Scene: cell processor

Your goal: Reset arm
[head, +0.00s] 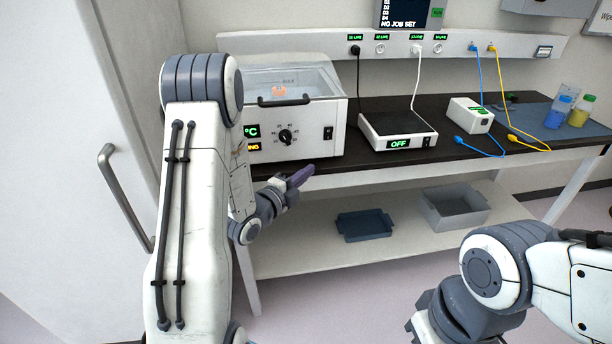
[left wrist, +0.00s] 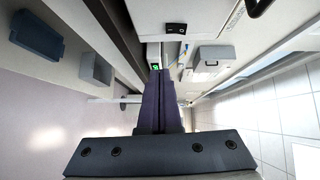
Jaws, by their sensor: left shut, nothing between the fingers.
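My left gripper (head: 301,177) is shut and empty. It is in front of the bench edge, just below the water bath's front. The left wrist view shows its two dark purple fingers (left wrist: 161,100) pressed together with nothing between them. My left arm reaches in from the left and hides part of the water bath. My right arm comes in at the lower right, over the floor, bent at its joints. The right gripper's fingers do not show.
The white water bath (head: 334,140) stands on the dark bench (head: 460,154). Beside it are a white OFF-labelled device (head: 398,129), a small white box (head: 470,115) and bottles (head: 557,112). A blue tray (head: 364,226) and a grey bin (head: 453,208) sit on the lower shelf. A handled white cabinet (head: 95,100) stands left.

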